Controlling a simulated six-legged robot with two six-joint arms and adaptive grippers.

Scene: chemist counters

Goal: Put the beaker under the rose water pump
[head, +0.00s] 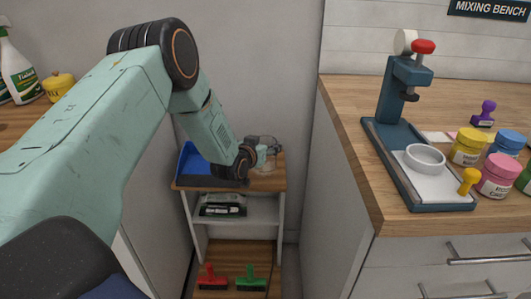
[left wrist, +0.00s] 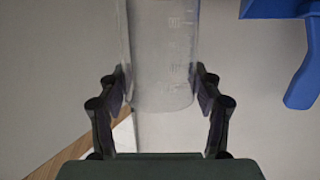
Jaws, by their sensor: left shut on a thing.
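My left gripper (head: 258,151) is shut on a clear glass beaker (left wrist: 160,50). In the left wrist view the two fingers (left wrist: 162,88) press on opposite sides of the beaker, and faint graduation marks show on its wall. In the head view the beaker (head: 267,166) is small and partly hidden by the gripper, over the top of a small shelf unit. I cannot tell whether it touches the top. I cannot make out a rose water pump in either view. My right gripper is not in view.
The small shelf unit (head: 278,184) stands between two counters, with a blue bin (head: 192,160) on top. The right counter holds a blue stand (head: 388,100) with a red knob, a white bowl (head: 425,157) and several jars. Spray bottles (head: 18,70) stand at left.

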